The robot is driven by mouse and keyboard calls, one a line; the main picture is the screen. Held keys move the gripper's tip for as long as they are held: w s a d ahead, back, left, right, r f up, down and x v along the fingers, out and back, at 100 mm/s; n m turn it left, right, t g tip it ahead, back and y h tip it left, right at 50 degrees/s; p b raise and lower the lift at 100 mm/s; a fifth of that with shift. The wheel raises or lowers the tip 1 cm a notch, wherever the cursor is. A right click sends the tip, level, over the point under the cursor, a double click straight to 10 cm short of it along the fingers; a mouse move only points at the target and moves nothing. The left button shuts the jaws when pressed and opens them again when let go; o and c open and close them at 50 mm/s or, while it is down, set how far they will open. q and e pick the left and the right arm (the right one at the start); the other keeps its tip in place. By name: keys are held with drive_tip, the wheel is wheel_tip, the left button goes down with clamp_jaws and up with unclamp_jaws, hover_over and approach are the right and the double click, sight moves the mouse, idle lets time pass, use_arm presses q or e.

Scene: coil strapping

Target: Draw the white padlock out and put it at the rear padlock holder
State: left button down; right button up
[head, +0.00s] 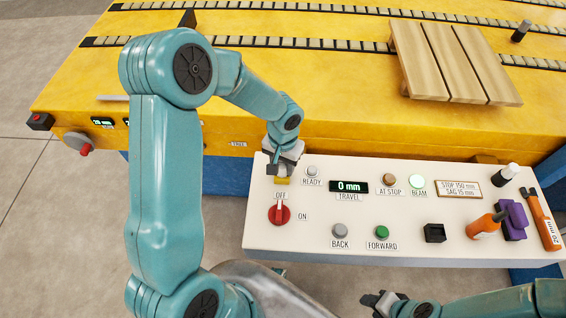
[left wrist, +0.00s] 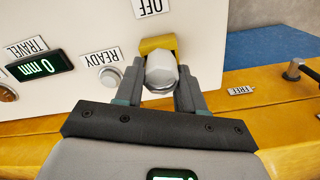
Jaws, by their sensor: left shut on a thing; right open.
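The white padlock (left wrist: 161,76) is between the fingers of my left gripper (left wrist: 165,90), which is shut on it. A small yellow piece (left wrist: 157,43) lies just beyond the padlock, by the OFF label; I cannot tell whether the two touch. In the head view my left gripper (head: 284,165) is at the panel's left end, above the red switch (head: 279,214), and hides most of the padlock. My right gripper (head: 378,300) is open and empty near the bottom edge. I cannot tell for sure which thing is the rear padlock holder.
The white control panel (head: 310,240) has buttons and a travel display (head: 348,187) reading 0 mm. A black square box (head: 434,232), an orange-handled tool (head: 486,224), a purple item (head: 513,220) and an orange tool (head: 544,219) sit to its right. A wooden pallet (head: 455,62) lies behind.

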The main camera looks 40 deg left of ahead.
sight(283, 164)
use_arm(q)
drive_tip(key=shift+r, duration=0.65)
drive_tip(key=c, duration=1.5)
unclamp_jaws()
clamp_jaws()
drive_tip(key=shift+r+p, duration=1.65)
drive_tip(key=shift+r, duration=0.55)
drive_tip(key=shift+f, duration=0.1)
